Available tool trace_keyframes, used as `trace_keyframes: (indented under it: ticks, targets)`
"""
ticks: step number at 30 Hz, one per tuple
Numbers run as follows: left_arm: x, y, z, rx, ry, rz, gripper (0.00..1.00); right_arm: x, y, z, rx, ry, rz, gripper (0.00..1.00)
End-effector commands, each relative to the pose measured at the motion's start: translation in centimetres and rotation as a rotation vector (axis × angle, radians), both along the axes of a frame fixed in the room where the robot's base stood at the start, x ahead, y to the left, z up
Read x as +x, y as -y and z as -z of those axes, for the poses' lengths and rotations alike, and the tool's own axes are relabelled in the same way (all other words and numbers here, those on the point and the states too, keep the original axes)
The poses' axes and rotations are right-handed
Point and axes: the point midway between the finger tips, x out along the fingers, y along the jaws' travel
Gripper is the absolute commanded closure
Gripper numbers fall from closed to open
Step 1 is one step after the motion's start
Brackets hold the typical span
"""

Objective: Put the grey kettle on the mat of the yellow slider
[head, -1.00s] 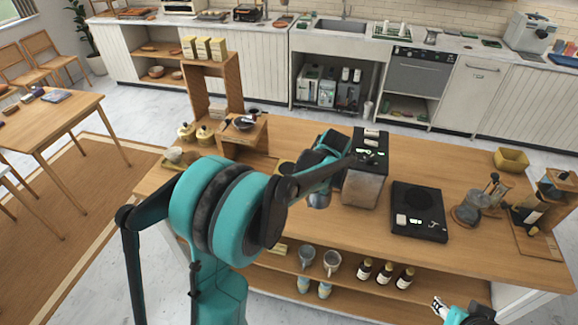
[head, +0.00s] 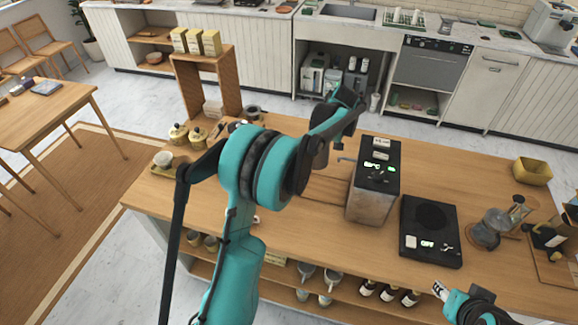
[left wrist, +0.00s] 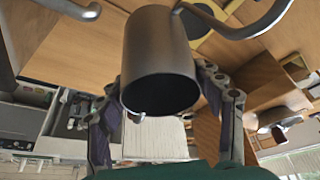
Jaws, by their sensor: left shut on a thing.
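The grey kettle (left wrist: 158,55) fills the upper middle of the left wrist view, its dark round end facing the camera and a curved grey tube (left wrist: 240,28) beside it. My left gripper (left wrist: 166,95) has a finger on each side of it and is shut on it.
The metal boiler (head: 374,185) with a side spout stands mid-cart, with a black scale-like device (head: 431,230) to its right. A wooden shelf unit (head: 207,85) stands at the back left. Glassware (head: 492,227) and a yellow bin (head: 532,171) are at right.

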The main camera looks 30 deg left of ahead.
Motion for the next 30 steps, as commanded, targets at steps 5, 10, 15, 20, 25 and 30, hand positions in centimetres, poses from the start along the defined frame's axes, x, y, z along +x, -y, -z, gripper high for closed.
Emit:
trace_keyframes:
  ticks: [5,10,15,20,25,30]
  targets:
    - [-1.6,-3.9,2.5,0.001,0.0,-0.006,0.81,0.0,0.0,0.7,0.0,0.0,0.0,0.6]
    - [-2.9,-7.4,4.8,0.001,0.001,-0.004,0.81,0.0,0.0,1.2,0.0,0.0,0.0,0.6]
    - [-3.7,-9.4,6.0,0.001,0.0,-0.002,0.81,0.0,0.0,1.5,0.0,0.0,0.0,0.6]
    - [-3.8,-9.8,6.6,0.001,0.001,-0.001,0.81,0.0,0.0,1.6,0.0,0.0,0.0,0.6]
    - [-3.8,-9.8,9.0,0.001,0.001,-0.001,0.81,0.0,0.0,2.1,0.0,0.0,0.0,0.6]
    - [-3.9,-9.8,10.3,0.001,0.001,-0.001,0.81,0.0,0.0,2.4,0.0,0.0,0.0,0.6]
